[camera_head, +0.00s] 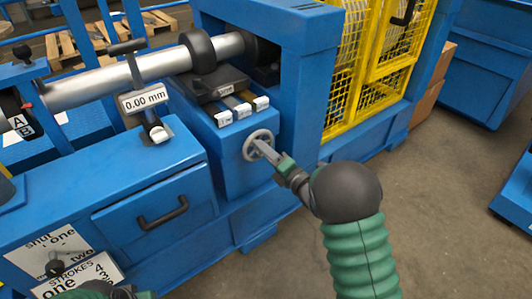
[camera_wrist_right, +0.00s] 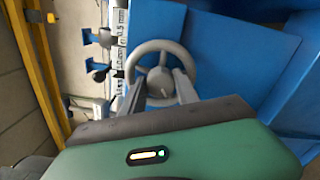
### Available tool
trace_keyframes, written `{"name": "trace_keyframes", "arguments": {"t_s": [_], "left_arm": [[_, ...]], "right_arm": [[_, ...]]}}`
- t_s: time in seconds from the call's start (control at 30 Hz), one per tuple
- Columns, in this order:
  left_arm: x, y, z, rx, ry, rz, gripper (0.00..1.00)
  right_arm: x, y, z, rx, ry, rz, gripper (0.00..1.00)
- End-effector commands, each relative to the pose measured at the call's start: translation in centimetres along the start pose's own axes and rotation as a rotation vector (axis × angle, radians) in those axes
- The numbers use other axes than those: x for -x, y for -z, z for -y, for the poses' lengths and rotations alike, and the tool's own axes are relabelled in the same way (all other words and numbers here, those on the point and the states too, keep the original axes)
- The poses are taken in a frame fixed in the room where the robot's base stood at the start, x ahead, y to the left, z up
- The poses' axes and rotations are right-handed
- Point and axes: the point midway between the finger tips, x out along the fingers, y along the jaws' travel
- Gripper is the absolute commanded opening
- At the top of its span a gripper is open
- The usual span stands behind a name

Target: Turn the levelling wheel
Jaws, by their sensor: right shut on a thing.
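The levelling wheel (camera_head: 249,149) is a small grey handwheel on the front face of the blue machine. In the right wrist view, the wheel (camera_wrist_right: 137,56) shows a round rim and a central hub. My right gripper (camera_head: 262,147) is at the wheel, its grey fingers shut on it. In the right wrist view, the fingers (camera_wrist_right: 160,90) reach either side of the wheel's lower part; the exact contact is hard to see. My left gripper (camera_head: 105,291) shows only partly at the bottom left edge, away from the wheel; its fingers cannot be made out.
A readout (camera_head: 143,98) shows 0.00 mm. A drawer with a black handle (camera_head: 163,214) is to the left.

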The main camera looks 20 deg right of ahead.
Motion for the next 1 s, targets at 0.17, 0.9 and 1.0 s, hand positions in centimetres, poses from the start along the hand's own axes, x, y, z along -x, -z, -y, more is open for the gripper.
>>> {"name": "trace_keyframes", "arguments": {"t_s": [0.17,0.9,1.0], "left_arm": [[-0.1,0.0,0.0,0.000,0.000,0.000,0.36],[0.5,0.1,0.0,0.000,0.000,0.000,0.36],[1.4,0.3,0.0,0.000,0.000,0.000,0.36]], "right_arm": [[0.1,0.7,0.6,-0.003,0.014,-0.013,0.00],[1.0,0.1,0.0,-0.002,0.006,-0.004,0.59],[3.0,0.0,-0.1,-0.003,0.008,-0.002,0.59]]}}
